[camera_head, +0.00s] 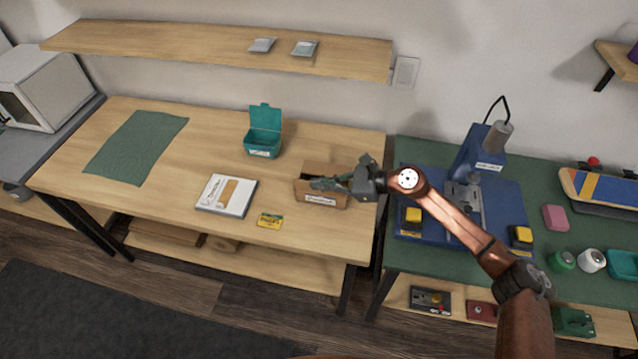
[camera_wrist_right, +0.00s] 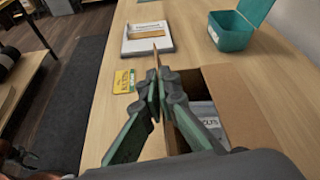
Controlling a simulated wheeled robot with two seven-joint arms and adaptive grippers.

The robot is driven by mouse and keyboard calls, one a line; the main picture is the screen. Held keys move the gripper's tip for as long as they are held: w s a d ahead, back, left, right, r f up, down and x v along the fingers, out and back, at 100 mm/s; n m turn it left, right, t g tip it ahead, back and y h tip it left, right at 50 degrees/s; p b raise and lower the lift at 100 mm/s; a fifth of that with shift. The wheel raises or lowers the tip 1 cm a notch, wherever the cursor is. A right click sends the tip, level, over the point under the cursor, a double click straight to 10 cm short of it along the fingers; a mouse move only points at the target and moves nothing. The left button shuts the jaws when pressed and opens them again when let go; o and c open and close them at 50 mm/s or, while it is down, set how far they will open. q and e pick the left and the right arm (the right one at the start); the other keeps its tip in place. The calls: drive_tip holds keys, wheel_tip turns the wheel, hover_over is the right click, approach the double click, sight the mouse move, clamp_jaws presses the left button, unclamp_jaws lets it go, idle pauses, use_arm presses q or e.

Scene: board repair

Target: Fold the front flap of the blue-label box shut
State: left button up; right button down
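The open cardboard box (camera_head: 323,198) stands near the right end of the wooden bench, with a white label with small lettering on its front. In the right wrist view, the box (camera_wrist_right: 247,110) is open, and a pale packet (camera_wrist_right: 205,117) lies inside. My right gripper (camera_head: 320,184) is over the box's front edge. In the wrist view, my right gripper (camera_wrist_right: 159,98) has its fingers close together on both sides of the thin upright front flap (camera_wrist_right: 155,58). The fingers hide most of the flap. My left gripper is not in view.
A teal open-lidded container (camera_head: 262,142) stands behind and left of the box. A white booklet (camera_head: 226,195) and a yellow card (camera_head: 270,221) lie to its left. A green mat (camera_head: 137,146) lies further left. A blue press (camera_head: 478,150) stands on the right-hand table.

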drive_tip(key=shift+w, duration=0.1)
drive_tip(key=shift+w+m, duration=0.2)
drive_tip(key=shift+m, duration=0.1)
drive_tip(key=shift+w+d+m+g+b, duration=0.1)
drive_tip(key=shift+w+m+g+b, duration=0.15)
drive_tip(key=shift+m+g+b, duration=0.2)
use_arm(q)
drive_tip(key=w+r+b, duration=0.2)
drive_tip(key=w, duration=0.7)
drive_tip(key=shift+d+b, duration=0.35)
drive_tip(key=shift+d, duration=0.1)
use_arm(e)
drive_tip(key=shift+w+d+f+m+g+y, duration=0.1)
drive_tip(key=shift+w+d+m+g+y, duration=0.15)
drive_tip(key=shift+w+m+g, duration=0.45)
drive_tip(key=shift+w+d+f+m+g+y, duration=0.15)
drive_tip(key=shift+w+m+g+y, duration=0.2)
drive_tip(key=shift+m, duration=0.6)
drive_tip(key=shift+r, duration=0.1)
drive_tip(key=c, duration=2.7)
unclamp_jaws()
drive_tip(key=o, duration=0.5)
